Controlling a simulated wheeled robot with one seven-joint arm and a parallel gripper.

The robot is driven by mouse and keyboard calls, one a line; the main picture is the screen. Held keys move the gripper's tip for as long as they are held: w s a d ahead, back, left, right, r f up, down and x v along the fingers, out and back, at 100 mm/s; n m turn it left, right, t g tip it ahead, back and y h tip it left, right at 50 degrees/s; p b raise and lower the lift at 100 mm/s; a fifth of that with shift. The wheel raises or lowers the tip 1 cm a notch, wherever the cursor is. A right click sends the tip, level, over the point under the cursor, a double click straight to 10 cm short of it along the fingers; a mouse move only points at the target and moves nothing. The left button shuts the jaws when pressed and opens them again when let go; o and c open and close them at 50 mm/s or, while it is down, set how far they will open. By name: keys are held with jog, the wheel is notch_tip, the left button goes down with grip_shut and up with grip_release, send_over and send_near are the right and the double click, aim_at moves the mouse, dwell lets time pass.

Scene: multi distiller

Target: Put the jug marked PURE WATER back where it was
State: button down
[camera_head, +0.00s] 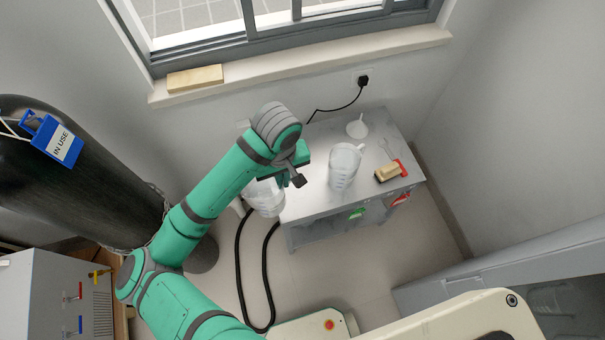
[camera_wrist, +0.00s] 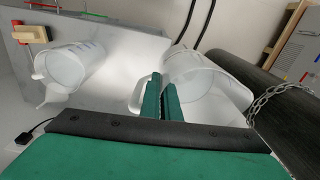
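A clear whitish jug (camera_head: 265,197) is at my gripper (camera_head: 293,172), by the left end of the grey metal table (camera_head: 310,208). In the wrist view this jug (camera_wrist: 195,82) lies just beyond my fingers (camera_wrist: 162,85), which are close together at its handle (camera_wrist: 138,96) and look shut on it. Whether its base touches anything is hidden. A second similar jug (camera_head: 344,165) stands on the table to the right, apart from my gripper; it also shows in the wrist view (camera_wrist: 68,66). I cannot read a PURE WATER marking on either jug.
A funnel (camera_head: 357,128), a wooden-backed brush (camera_head: 388,172) and a wrench (camera_head: 386,148) are on the table. A black gas cylinder (camera_head: 95,165) tagged IN USE (camera_head: 60,142) stands at left. A black hose (camera_head: 240,270) loops over the floor. A wall plug (camera_head: 363,81) is behind.

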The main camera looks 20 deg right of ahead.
jog(key=w+d+f, duration=0.7)
jog(key=d+f, duration=0.2)
jog(key=f, duration=0.3)
jog(key=shift+d, duration=0.35)
jog(key=shift+f, duration=0.1)
jog(key=c, duration=2)
grip_release()
jog(key=shift+s, duration=0.1)
